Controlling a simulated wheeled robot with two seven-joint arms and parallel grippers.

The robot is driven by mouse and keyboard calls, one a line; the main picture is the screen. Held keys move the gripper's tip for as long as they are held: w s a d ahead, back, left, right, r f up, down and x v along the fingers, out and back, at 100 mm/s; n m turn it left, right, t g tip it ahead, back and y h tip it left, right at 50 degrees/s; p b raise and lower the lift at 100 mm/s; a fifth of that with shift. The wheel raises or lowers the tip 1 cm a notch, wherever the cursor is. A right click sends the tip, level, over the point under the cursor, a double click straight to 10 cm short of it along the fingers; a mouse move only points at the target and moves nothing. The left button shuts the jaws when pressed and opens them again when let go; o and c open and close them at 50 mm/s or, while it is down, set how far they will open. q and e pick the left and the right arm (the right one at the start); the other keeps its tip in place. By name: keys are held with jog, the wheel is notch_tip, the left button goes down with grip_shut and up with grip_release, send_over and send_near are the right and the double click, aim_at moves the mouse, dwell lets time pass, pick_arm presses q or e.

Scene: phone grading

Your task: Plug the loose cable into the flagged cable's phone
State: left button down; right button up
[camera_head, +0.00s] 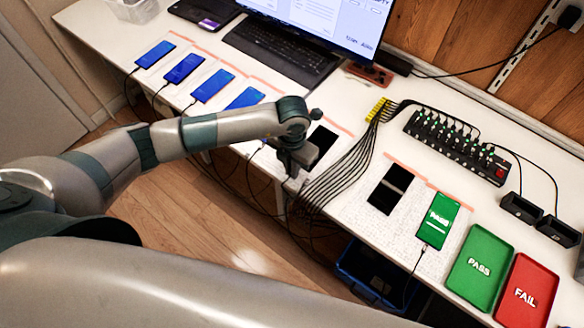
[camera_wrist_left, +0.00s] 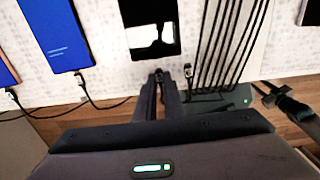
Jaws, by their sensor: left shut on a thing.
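My left gripper (camera_head: 290,172) is at the table's front edge, just in front of a dark-screened phone (camera_head: 323,146). In the left wrist view the fingertips (camera_wrist_left: 159,76) are close together on a small dark plug, apparently the loose cable's end, just below the dark phone (camera_wrist_left: 151,26). Whether the plug touches the phone's bottom edge is unclear. A second cable plug (camera_wrist_left: 188,73) shows just right of the fingers. I cannot make out a flag on any cable for certain. My right gripper is not in view.
Several blue-screened phones (camera_head: 183,68) lie at left with cables. A black cable bundle (camera_head: 335,172) runs over the table edge through a yellow comb (camera_head: 376,110). A dark phone (camera_head: 391,189), a green PASS phone (camera_head: 437,219), and green (camera_head: 466,285) and red (camera_head: 512,308) trays lie right.

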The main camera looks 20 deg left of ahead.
pick_arm(q)
jog(key=shift+w+d+f, duration=0.1)
jog(key=shift+w, duration=0.2)
dwell(0.9)
jog(key=shift+w+b, duration=0.15)
jog(key=shift+b, duration=0.35)
dwell(1.0)
jog(key=shift+w+d+b, duration=0.1)
jog(key=shift+w+b, duration=0.05)
jog(key=shift+b, duration=0.2)
dwell(1.5)
jog(key=c, duration=1.8)
grip_release()
jog(key=shift+s+a+r+p, duration=0.1)
jog(key=shift+s+r+p, duration=0.15)
jog(key=shift+r+p, duration=0.85)
jog(key=shift+s+a+r+p, duration=0.1)
jog(key=shift+s+r+p, duration=0.1)
jog(key=shift+r+p, duration=0.9)
jog(key=shift+r+b, duration=0.3)
jog(key=shift+b, duration=0.1)
